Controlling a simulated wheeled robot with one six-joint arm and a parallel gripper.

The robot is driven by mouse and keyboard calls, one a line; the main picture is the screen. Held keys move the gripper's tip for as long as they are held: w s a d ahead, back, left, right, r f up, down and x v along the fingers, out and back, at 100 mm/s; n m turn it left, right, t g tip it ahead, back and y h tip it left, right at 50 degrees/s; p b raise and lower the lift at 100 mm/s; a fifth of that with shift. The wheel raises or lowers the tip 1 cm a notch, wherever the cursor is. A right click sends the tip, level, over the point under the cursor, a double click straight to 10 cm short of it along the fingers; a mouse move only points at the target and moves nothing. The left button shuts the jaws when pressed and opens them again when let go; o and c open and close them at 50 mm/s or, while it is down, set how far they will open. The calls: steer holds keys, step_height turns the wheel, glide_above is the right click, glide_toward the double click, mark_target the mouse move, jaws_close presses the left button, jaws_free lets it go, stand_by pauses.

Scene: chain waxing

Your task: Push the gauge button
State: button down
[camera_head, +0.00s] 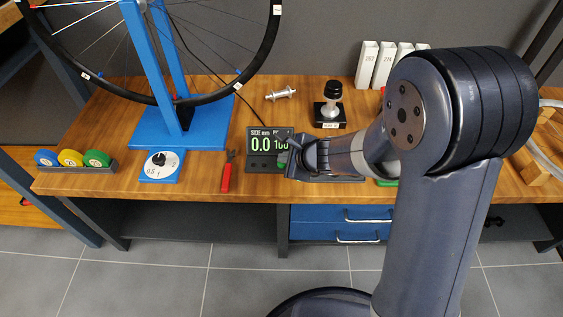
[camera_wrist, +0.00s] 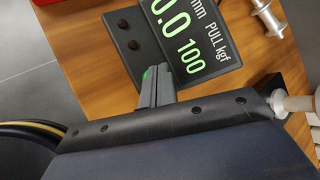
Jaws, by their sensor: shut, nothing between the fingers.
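The gauge (camera_head: 257,146) is a dark box on the wooden bench, with a green-lit screen reading 0.0 and 100. It also fills the top of the wrist view (camera_wrist: 181,62). Its lower panel carries two dark round buttons (camera_wrist: 133,45) in clear sight. A small green patch (camera_wrist: 147,72), apparently a green button, shows right at my fingertips and is mostly hidden. My gripper (camera_head: 287,158) is shut and empty, with its tips (camera_wrist: 151,76) over the right end of the gauge's button panel. I cannot tell whether the tips touch it.
Red-handled pliers (camera_head: 227,174) lie just left of the gauge. A blue dial base (camera_head: 161,165) and a blue wheel stand (camera_head: 148,127) are further left. A silver hub (camera_head: 281,94) and a dark block with a knob (camera_head: 329,113) sit behind. My arm covers the bench's right part.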

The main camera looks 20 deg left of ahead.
stand_by(0.4)
steer(key=shift+r+p, duration=0.3)
step_height(320, 180, up, 6)
steer(key=p, duration=0.5)
stand_by(2.2)
